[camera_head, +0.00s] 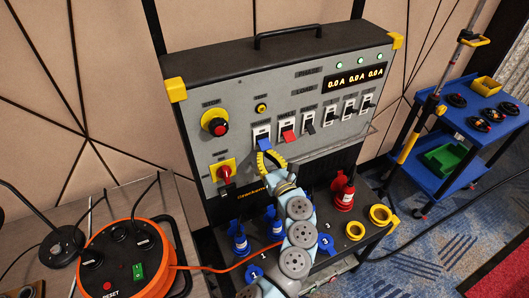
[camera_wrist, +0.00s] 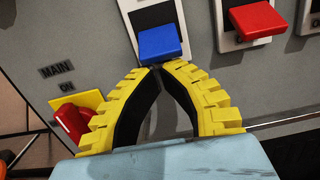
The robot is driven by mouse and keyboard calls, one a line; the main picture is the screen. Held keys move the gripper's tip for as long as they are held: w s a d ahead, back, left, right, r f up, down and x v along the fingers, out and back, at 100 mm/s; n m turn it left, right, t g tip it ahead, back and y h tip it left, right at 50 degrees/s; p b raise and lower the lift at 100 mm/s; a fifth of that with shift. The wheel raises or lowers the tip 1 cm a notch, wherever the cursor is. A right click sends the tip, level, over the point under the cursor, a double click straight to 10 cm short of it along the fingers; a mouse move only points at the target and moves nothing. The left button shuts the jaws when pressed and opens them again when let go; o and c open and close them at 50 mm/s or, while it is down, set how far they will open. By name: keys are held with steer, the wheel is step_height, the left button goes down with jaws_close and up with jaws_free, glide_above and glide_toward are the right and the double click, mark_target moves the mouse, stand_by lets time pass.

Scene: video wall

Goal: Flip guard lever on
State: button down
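A grey power panel (camera_head: 240,85) carries a row of lever switches. The leftmost has a blue lever (camera_head: 263,143), which also shows in the wrist view (camera_wrist: 164,42). Beside it is a red lever (camera_head: 288,135), also in the wrist view (camera_wrist: 257,19). Further right are several dark levers (camera_head: 330,116). The labels above the levers are too small to read, so I cannot tell which is the guard lever. My gripper (camera_head: 268,158) is just below the blue lever. In the wrist view its yellow fingertips (camera_wrist: 160,68) meet, with nothing between them; whether they touch the lever is unclear.
A red rotary switch (camera_head: 224,173) on a yellow plate, labelled MAIN, is left of my gripper. A red button (camera_head: 218,127) is above it. Blue plugs (camera_head: 240,241) and a red plug (camera_head: 344,188) stand below. An orange cable reel (camera_head: 130,260) is at left, a blue cart (camera_head: 470,125) at right.

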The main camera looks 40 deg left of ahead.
steer(key=shift+s+d+r+h+p, duration=0.1)
steer(key=shift+d+r+h+p, duration=0.3)
steer(key=shift+p, duration=2.6)
